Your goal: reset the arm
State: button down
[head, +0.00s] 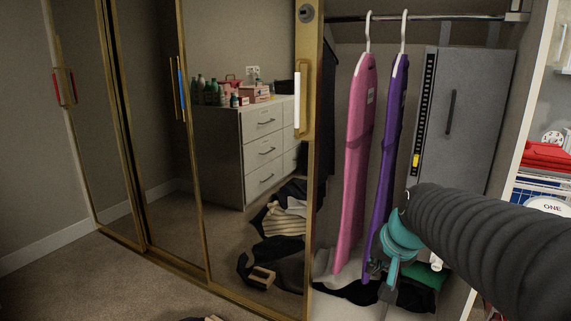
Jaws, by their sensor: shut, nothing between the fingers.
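My arm, in a dark ribbed sleeve, reaches in from the right edge of the head view and ends in my teal gripper (395,270). The gripper points down in front of the open closet. It is shut, with nothing seen in its fingers. It overlaps the lower part of a hanging purple garment (388,165) in the picture; I cannot tell whether they touch.
A pink garment (358,150) hangs left of the purple one. A grey cabinet (470,115) stands behind. Dark clothes and a green item (431,274) lie on the closet floor. Mirrored doors with gold frames (304,190) stand left; carpet (80,285) is open before them.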

jog(key=s+a+f+n, duration=0.1)
jog(key=s, duration=0.8)
jog(key=s+a+f+n+h, duration=0.1)
jog(key=s+f+n, duration=0.1)
jog(key=s, duration=0.7)
jog(key=shift+s+a+n, duration=0.25)
jog(key=shift+s+n, duration=0.05)
jog(key=shift+s, duration=0.1)
